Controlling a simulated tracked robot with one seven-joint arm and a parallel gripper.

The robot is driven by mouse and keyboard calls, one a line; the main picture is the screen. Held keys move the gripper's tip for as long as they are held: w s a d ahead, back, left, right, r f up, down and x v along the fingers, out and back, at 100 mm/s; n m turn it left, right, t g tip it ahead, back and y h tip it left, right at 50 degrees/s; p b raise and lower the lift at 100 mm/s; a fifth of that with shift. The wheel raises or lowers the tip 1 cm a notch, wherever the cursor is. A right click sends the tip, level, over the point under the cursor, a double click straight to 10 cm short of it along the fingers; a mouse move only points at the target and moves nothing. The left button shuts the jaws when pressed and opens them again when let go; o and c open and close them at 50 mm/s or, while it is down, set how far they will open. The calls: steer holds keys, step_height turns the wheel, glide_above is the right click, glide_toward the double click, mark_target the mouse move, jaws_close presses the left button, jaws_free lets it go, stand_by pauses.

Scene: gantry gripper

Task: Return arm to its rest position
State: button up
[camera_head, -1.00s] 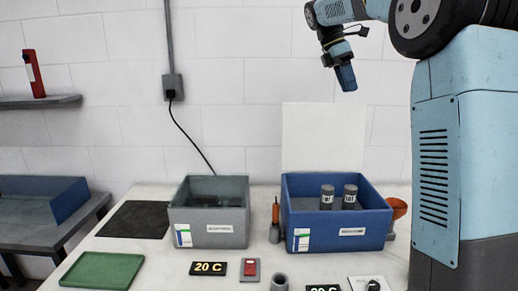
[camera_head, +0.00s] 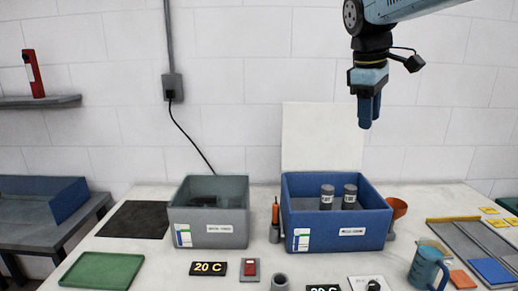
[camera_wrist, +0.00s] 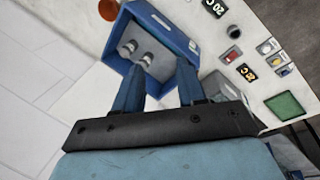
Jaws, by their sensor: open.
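My gripper (camera_head: 369,108) hangs fingers-down in the air, high above the back right of the bench and clear of the blue bin (camera_head: 300,228). In the wrist view its two blue fingers (camera_wrist: 160,88) stand apart with nothing between them. My arm comes in from the upper right of the head view. Two grey capped cylinders (camera_head: 338,197) stand upright in the blue bin, and the bin also shows beyond the fingers in the wrist view (camera_wrist: 182,38).
A grey bin (camera_head: 208,230) stands left of the blue one. A green tray (camera_head: 102,270) and dark mat (camera_head: 134,220) lie at left. A blue jug (camera_head: 425,268) and flat panels (camera_head: 490,270) are at right. A white board (camera_head: 322,135) stands behind the blue bin.

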steer(key=s+a+f+m+t+y, duration=0.1)
steer(key=s+f+m+t+y, duration=0.1)
steer(key=s+f+m, duration=0.7)
steer(key=s+f+t, duration=0.1)
steer(key=s+f, duration=0.3)
steer(key=s, duration=0.2)
steer(key=shift+t, duration=0.3)
steer(key=shift+s, duration=0.1)
steer(key=shift+a, duration=0.2)
